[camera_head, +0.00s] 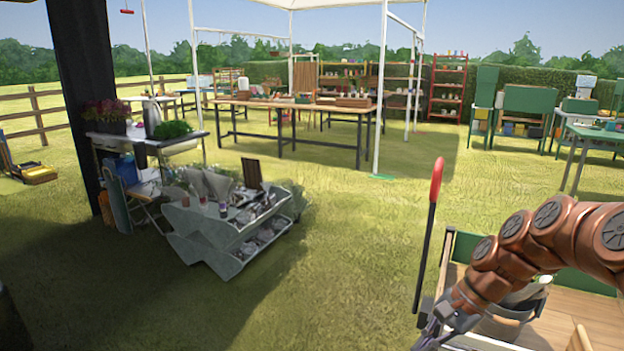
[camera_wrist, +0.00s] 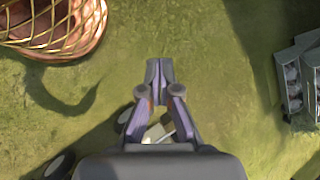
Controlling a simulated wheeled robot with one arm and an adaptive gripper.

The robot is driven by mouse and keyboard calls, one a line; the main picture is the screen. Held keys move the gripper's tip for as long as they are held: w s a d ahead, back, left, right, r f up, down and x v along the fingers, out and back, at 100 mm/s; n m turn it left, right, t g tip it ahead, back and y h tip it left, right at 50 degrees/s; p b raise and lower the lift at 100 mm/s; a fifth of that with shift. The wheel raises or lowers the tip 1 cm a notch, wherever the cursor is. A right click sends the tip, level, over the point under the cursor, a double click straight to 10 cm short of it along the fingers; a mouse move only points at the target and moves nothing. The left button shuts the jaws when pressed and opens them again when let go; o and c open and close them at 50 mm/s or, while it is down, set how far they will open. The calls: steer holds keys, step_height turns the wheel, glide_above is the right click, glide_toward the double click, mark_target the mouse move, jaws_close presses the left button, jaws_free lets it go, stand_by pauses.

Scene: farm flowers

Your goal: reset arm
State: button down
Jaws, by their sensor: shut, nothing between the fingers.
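My gripper (camera_wrist: 160,78) shows in the wrist view with its two fingers together, shut and empty above the grass. In the head view my gripper (camera_head: 432,338) is at the lower right, at the end of my copper-coloured arm, and is partly cut off by the bottom edge. A tool with a red handle and a dark shaft (camera_head: 427,245) stands upright just left of my arm.
A grey tiered rack (camera_head: 215,240) stands on the grass at left centre. A long wooden table (camera_head: 330,108) is under the white canopy. A woven basket (camera_wrist: 50,25) is at the upper left of the wrist view. Open grass (camera_head: 340,270) lies between.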

steer(key=s+a+n+g+h, duration=0.1)
steer(key=s+a+n, duration=0.2)
steer(key=s, duration=0.3)
steer(key=s+a+n+g+h, duration=0.1)
steer(key=s+a+n+h, duration=0.15)
steer(key=s, duration=0.45)
steer(key=s+d+f+n+h, duration=0.1)
steer(key=s+n, duration=0.2)
steer(key=s, duration=0.4)
steer(key=s+d+f+n+h, duration=0.1)
steer(key=s+n+h, duration=0.1)
steer(key=s, duration=0.5)
steer(key=s+p+v, duration=0.3)
steer(key=p+v, duration=1.1)
steer(key=v, duration=0.1)
steer(key=shift+w+d+r+t+p, duration=0.3)
steer(key=shift+w+r+p, duration=0.1)
steer(key=shift+r, duration=0.3)
steer(key=c, duration=1.9)
jaws_free()
